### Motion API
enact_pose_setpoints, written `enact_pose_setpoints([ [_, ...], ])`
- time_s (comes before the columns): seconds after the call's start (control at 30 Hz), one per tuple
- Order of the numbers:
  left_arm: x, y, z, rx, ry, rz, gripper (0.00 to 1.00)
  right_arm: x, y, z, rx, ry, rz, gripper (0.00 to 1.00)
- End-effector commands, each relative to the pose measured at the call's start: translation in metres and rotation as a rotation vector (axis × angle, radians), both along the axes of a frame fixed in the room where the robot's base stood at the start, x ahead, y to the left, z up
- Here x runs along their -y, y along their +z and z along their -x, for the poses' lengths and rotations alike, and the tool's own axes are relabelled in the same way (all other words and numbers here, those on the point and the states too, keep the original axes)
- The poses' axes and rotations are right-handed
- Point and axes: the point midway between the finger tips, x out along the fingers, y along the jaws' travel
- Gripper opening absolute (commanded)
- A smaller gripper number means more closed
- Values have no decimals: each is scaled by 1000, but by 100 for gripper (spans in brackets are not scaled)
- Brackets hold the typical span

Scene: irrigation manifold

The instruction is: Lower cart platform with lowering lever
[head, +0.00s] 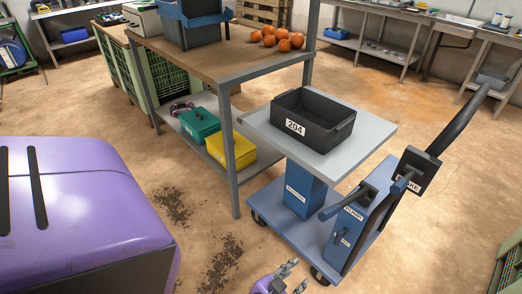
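The blue cart (317,226) stands right of centre. Its grey platform (349,158) is raised on a blue column (303,189) and carries a black bin (313,119) marked 204. A blue housing (354,232) at the cart's right end has a long blue lever (345,203) on top and a small dark lever (345,238) on its front. Their labels are too small to read surely, so I cannot tell which lever lowers. My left gripper (297,275) is at the bottom edge, fingers apart and empty, short of the cart's base. My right gripper is out of view.
A workbench (222,66) with tomatoes (283,40) stands behind the cart; its lower shelf holds green (199,124) and yellow (231,149) boxes. The cart's dark handle (463,115) rises at the right. A green crate (510,268) is at bottom right.

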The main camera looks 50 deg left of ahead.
Motion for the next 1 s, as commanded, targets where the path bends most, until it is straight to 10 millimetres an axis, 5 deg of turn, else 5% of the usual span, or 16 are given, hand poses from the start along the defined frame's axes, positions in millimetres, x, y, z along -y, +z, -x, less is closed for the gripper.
enact_pose_setpoints([
  [0.03, 2, -22, -26, 48, 3, 3, 35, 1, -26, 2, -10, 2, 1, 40],
  [0.1, 2, -32, -60, 123, 8, 8, 35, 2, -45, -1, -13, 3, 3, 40],
  [0.33, 4, -54, -141, 354, 10, 35, 35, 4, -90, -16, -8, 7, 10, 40],
  [0.67, 8, -31, -150, 494, -28, 86, 35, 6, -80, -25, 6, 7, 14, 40],
  [1.0, 9, -33, -202, 491, -27, 84, 35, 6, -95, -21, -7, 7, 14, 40],
])
